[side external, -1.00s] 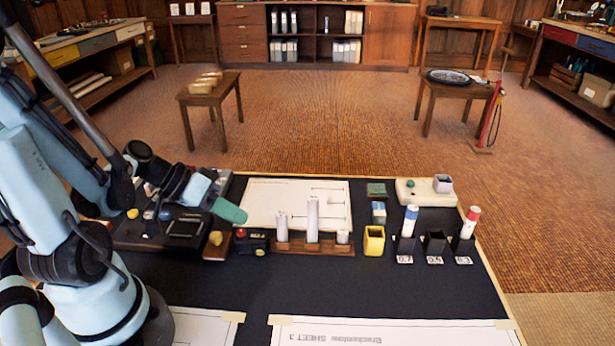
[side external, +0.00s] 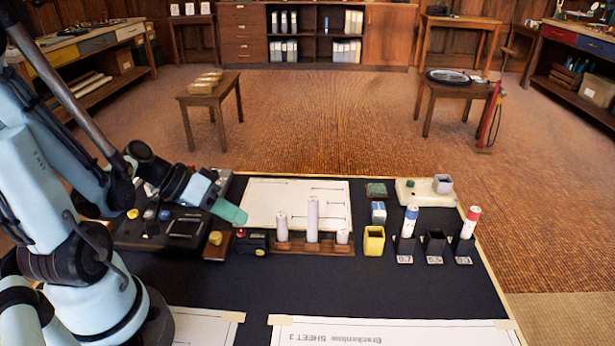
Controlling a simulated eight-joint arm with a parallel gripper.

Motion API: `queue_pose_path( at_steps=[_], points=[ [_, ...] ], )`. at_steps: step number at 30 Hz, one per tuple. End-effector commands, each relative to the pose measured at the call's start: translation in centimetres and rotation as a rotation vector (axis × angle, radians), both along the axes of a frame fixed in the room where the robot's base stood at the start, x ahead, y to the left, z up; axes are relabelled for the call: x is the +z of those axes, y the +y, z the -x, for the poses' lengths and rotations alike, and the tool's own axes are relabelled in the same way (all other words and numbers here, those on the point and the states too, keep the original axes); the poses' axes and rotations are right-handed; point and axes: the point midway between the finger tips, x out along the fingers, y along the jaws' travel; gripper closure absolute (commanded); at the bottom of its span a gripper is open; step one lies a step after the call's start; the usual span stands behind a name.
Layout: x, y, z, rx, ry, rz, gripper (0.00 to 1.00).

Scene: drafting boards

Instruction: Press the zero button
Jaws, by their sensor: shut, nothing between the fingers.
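My gripper (side external: 238,215) is shut and empty, its teal fingertips pointing down to the right. In the picture it lies just above a small black box (side external: 254,240) with a red round part (side external: 240,233) and a yellow round part (side external: 260,252). The tips look apart from the box, but I cannot tell their height. A larger black device (side external: 150,235) with several coloured knobs stands left of the gripper, partly hidden by my arm. No label reading zero is legible, so I cannot tell which part is the zero button.
A wooden rack (side external: 300,248) with white cylinders stands right of the small box. Further right are a yellow cup (side external: 374,241), black holders (side external: 434,245) with markers, and a pale tray (side external: 415,188). A drawing sheet (side external: 270,200) lies behind the rack.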

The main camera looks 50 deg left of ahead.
Motion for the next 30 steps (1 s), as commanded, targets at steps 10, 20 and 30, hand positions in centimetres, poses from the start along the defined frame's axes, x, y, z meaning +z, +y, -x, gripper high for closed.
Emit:
queue_pose_path(
  at_steps=[10, 20, 30],
  points=[
    [-0.77, 0.00, -0.02, 0.000, 0.000, 0.000, 1.00],
    [-0.75, -0.02, -0.02, 0.000, 0.000, 0.000, 1.00],
    [0.05, -0.01, 0.02, 0.000, 0.000, 0.000, 1.00]
  ],
)
